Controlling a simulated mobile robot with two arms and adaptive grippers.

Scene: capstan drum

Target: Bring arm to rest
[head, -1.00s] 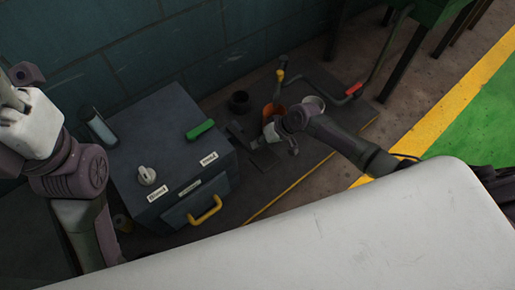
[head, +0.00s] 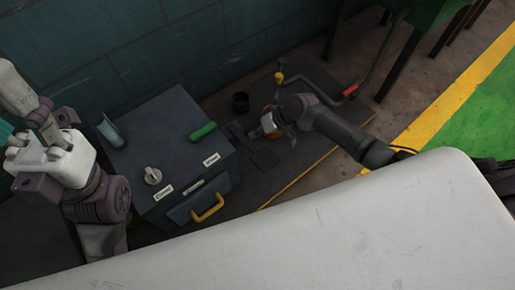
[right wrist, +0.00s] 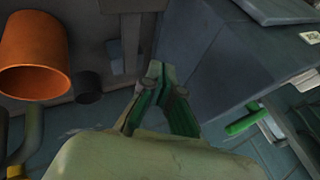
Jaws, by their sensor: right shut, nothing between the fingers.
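My right gripper (head: 252,133) hangs over the dark base plate, to the right of the dark cabinet, and appears apart from it. In the right wrist view its green-padded fingers (right wrist: 157,72) meet at the tips with nothing between them. An orange cylinder (right wrist: 35,62) lies to the left of the fingers there; in the head view my right arm mostly covers it. My left arm's pale end part (head: 62,162) is raised at the left edge. Its fingers cannot be made out clearly.
The dark cabinet (head: 170,140) has a knob (head: 153,175), a green handle (head: 203,131) and a yellow drawer handle (head: 207,208). A black cup (head: 240,102), a yellow-topped post (head: 279,78) and a red-gripped crank (head: 350,91) stand near the wall. Floor lies open at right.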

